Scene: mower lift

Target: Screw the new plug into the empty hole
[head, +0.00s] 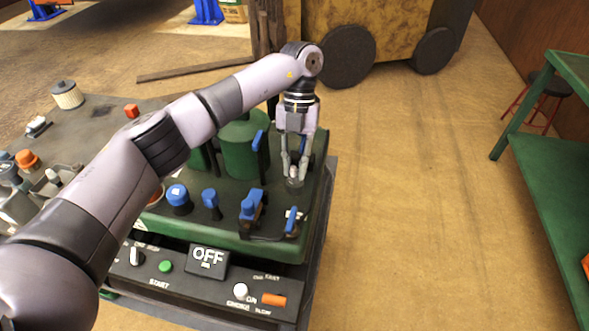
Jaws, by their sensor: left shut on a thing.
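My left arm reaches in from the lower left across the green machine (270,243). My left gripper (294,167) points down over the machine's right end. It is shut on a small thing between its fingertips. This is probably the plug, but it is too small and too covered to be sure. A small grey round part shows right under the fingertips. I cannot tell whether it is the hole or whether the held thing touches it. My right gripper is not in view.
A green cylinder (240,150) and blue-capped parts (178,195) stand close left of the gripper. A white filter (67,95) stands far left. The floor to the right is clear up to a green bench (550,170).

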